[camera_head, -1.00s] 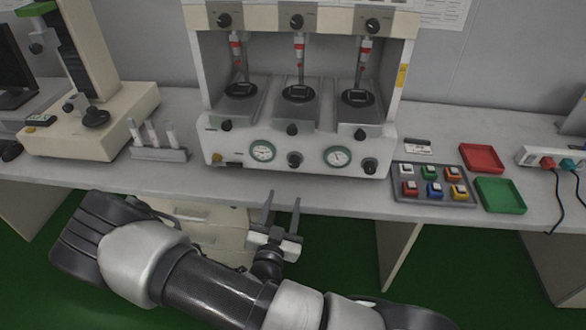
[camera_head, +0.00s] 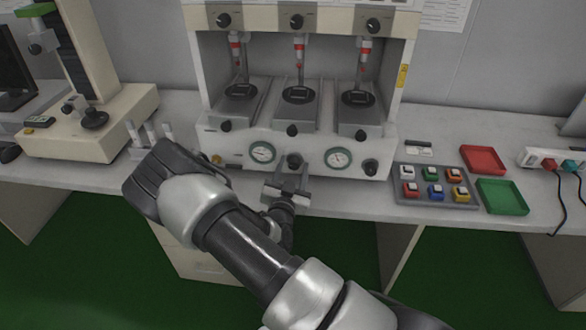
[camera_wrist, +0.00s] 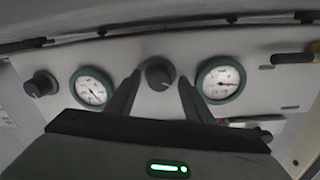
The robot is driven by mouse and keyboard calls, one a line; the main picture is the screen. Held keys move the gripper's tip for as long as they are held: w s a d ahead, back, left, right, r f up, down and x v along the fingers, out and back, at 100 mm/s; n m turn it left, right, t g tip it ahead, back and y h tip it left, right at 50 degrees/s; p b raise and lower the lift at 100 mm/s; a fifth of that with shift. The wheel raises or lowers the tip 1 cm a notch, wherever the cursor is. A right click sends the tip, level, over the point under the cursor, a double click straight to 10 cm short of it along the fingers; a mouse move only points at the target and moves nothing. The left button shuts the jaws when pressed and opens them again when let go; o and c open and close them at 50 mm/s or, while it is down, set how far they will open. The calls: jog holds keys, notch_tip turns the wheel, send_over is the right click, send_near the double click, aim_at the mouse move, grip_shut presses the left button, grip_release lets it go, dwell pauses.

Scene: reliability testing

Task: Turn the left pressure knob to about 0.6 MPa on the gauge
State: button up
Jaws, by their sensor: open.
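The left pressure knob (camera_head: 294,160) is a dark round knob on the machine's white front panel, between two gauges. In the wrist view, which shows left and right swapped, the knob (camera_wrist: 159,73) lies between my fingertips. My gripper (camera_head: 292,177) is open in front of it, one finger on each side; gaps show and contact cannot be told. The left gauge (camera_head: 262,152), white with a green rim, also shows right of the knob in the wrist view (camera_wrist: 221,79). Its scale is too small to read exactly.
The right gauge (camera_head: 338,159) and right knob (camera_head: 370,166) sit farther right on the panel. A brass fitting (camera_head: 217,159) is at its left end. A tray of coloured blocks (camera_head: 434,198), a red tray (camera_head: 483,158) and a green tray (camera_head: 502,196) lie right of the machine.

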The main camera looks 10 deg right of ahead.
jog(key=c, duration=1.1)
jog(key=shift+o, duration=0.3)
jog(key=m+p, duration=0.3)
jog(key=m, duration=0.1)
jog(key=shift+r+p, duration=0.2)
jog(key=shift+p, duration=0.1)
jog(key=m+p, duration=0.1)
jog(key=m, duration=0.2)
jog(key=m+p, duration=0.2)
jog(key=m, duration=0.1)
jog(key=shift+s+d+f+m, duration=0.1)
jog(key=shift+d+m, duration=0.05)
jog(key=shift+m, duration=0.15)
jog(key=m+y+p, duration=0.1)
jog(key=m+p, duration=0.2)
jog(key=m, duration=0.3)
jog(key=shift+f, duration=0.15)
jog(key=m+p, duration=0.1)
jog(key=m, duration=0.5)
jog(key=shift+f+y, duration=0.15)
jog(key=shift+y, duration=0.15)
jog(key=shift+p, duration=0.3)
